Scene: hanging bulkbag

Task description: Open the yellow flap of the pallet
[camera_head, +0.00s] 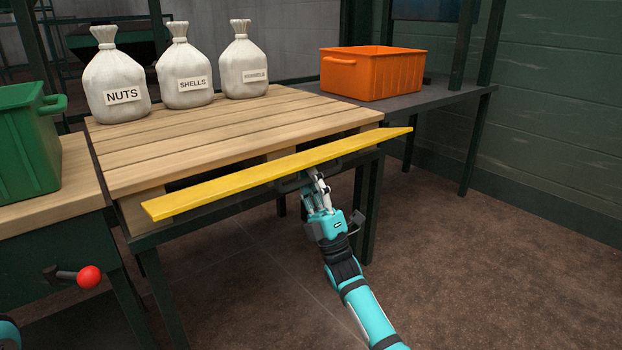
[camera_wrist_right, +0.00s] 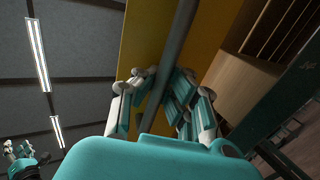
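The yellow flap (camera_head: 275,174) is a long, narrow board along the front side of the wooden pallet (camera_head: 220,142). It stands out at a slant, with a dark gap between it and the pallet slats. A dark handle (camera_head: 290,184) shows under the flap's middle. My right gripper (camera_head: 314,178) is at this handle, below the flap. In the right wrist view its fingers (camera_wrist_right: 164,82) lie on both sides of the dark handle bar, close against it, with the yellow flap behind. My left gripper (camera_wrist_right: 20,150) shows small at the lower left of the wrist view; its fingers are unclear.
White sacks marked NUTS (camera_head: 115,85), SHELLS (camera_head: 184,75) and a third (camera_head: 241,65) stand on the pallet's back. A green crate (camera_head: 28,140) is at left, an orange crate (camera_head: 371,73) at back right. A red-knobbed lever (camera_head: 88,277) sticks out at lower left. The right floor is clear.

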